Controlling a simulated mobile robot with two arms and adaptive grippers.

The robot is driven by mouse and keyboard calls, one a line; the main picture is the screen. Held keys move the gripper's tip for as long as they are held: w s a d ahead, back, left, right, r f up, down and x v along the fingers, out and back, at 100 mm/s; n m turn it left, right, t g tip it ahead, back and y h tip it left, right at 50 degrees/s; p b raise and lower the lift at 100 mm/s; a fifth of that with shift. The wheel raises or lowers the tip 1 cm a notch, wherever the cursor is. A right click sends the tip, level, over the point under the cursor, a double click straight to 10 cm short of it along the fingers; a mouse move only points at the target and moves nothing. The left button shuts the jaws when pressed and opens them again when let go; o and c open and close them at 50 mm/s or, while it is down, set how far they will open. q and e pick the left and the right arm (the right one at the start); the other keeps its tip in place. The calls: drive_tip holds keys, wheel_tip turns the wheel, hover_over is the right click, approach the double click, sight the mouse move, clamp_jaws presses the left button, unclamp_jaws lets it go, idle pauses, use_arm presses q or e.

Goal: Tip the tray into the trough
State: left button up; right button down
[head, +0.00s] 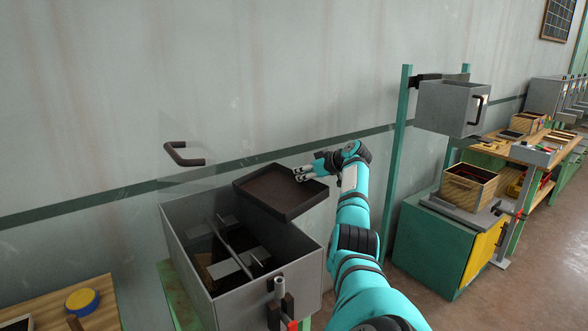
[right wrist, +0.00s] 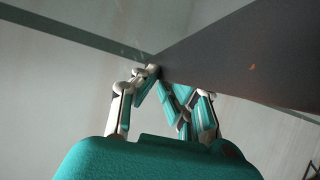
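The dark brown tray (head: 275,206) is above the right part of an open grey metal trough (head: 272,270). Its inside faces up toward the head camera, and I see no clear load in it. My right gripper (head: 301,174) is shut on the tray's far right rim. In the right wrist view, the fingers (right wrist: 165,78) meet at the edge of the tray's large dark surface (right wrist: 240,60). The trough holds a metal shaft with flat paddles (head: 235,250). The tray hides its far right corner. My left gripper is out of view.
A clear raised lid with a dark handle (head: 184,155) stands behind the trough. A lever (head: 280,290) is on the trough's front. A green cabinet (head: 435,245) bearing a wooden box (head: 468,187) stands to the right. A wooden table (head: 75,305) is at lower left.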

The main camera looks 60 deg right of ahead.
drive_tip(key=shift+s+d+f+m+y+b, duration=0.3)
drive_tip(key=shift+d+f+m+b, duration=0.1)
drive_tip(key=shift+d, duration=0.2)
drive_tip(key=shift+r+p, duration=1.1)
drive_tip(key=shift+r, duration=0.95)
